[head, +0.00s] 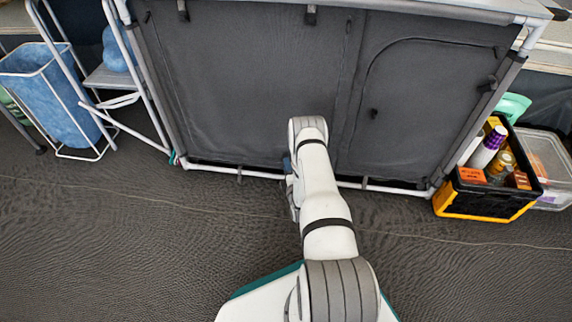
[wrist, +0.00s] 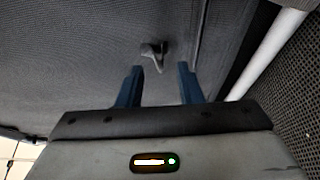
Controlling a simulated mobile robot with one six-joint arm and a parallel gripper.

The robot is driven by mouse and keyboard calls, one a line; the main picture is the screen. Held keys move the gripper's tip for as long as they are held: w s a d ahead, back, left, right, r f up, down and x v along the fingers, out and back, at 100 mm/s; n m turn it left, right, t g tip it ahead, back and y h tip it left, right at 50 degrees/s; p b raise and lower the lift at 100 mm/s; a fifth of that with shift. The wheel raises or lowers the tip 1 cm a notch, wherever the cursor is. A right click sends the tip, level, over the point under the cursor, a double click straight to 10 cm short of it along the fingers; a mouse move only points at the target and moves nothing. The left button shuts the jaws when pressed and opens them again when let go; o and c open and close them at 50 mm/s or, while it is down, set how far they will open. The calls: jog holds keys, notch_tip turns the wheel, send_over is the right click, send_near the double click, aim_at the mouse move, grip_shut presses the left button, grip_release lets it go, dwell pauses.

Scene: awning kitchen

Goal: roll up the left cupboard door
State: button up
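The left cupboard door (head: 235,85) is a dark grey fabric panel, hanging down flat and closed from the cupboard's top to near its bottom rail. My gripper (head: 288,165) is low at the door's lower right part, mostly hidden behind my arm in the head view. In the wrist view, the two blue fingers of my gripper (wrist: 160,85) are apart with nothing between them. A small grey tab (wrist: 153,55) on the dark fabric (wrist: 90,45) shows just beyond the fingertips. I cannot tell whether they touch it.
The right door (head: 415,100), with an arched seam, is also closed. A white bottom rail (head: 220,170) runs under the doors. A black and yellow crate (head: 485,205) of bottles stands right. A white rack with a blue bag (head: 50,100) stands left. The floor in front is clear.

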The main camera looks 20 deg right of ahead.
jog(key=w, duration=0.1)
jog(key=w+b, duration=0.1)
jog(key=w, duration=0.1)
jog(key=shift+w+d, duration=0.1)
jog(key=shift+d, duration=0.3)
jog(key=shift+c, duration=0.2)
grip_shut()
